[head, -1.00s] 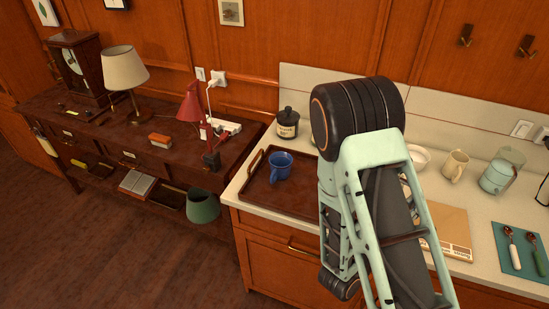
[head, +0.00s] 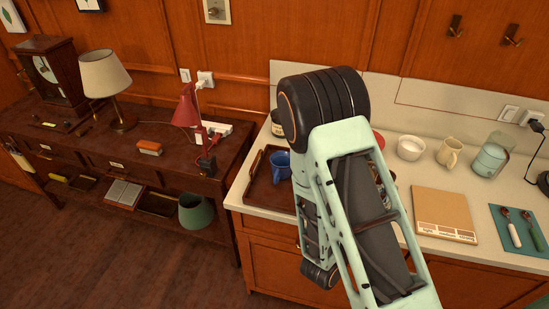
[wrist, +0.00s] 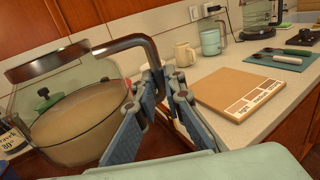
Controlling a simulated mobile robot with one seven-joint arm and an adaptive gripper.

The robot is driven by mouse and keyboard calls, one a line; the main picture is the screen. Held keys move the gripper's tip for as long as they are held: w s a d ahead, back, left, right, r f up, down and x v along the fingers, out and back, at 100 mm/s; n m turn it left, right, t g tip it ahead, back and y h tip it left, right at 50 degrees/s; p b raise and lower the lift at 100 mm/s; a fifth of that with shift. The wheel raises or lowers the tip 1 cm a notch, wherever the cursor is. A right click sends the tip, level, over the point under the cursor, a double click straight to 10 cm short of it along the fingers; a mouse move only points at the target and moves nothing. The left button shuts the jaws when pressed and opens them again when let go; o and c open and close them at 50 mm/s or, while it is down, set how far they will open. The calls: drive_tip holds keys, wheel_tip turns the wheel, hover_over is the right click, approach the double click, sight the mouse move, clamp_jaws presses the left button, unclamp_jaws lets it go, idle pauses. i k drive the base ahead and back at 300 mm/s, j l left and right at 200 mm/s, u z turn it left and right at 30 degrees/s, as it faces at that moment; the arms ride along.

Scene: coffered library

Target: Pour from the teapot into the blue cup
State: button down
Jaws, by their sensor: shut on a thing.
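The glass teapot (wrist: 75,118) fills the left of the wrist view, with a dark metal rim and a brownish content. Its dark bent handle (wrist: 135,42) reaches right to my gripper (wrist: 158,88), whose blue-grey fingers are shut on it. In the head view my arm hides the teapot and the gripper. The blue cup (head: 281,166) stands upright on the brown tray (head: 258,192), just left of my arm. A sliver of blue at the lower left edge of the wrist view may be the cup.
A dark-lidded jar (head: 277,123) is partly hidden behind my arm. A desk with a lamp (head: 105,74) is at left.

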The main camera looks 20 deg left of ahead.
sight(280, 160)
drive_tip(key=j, duration=1.35)
drive_tip(key=k, duration=0.05)
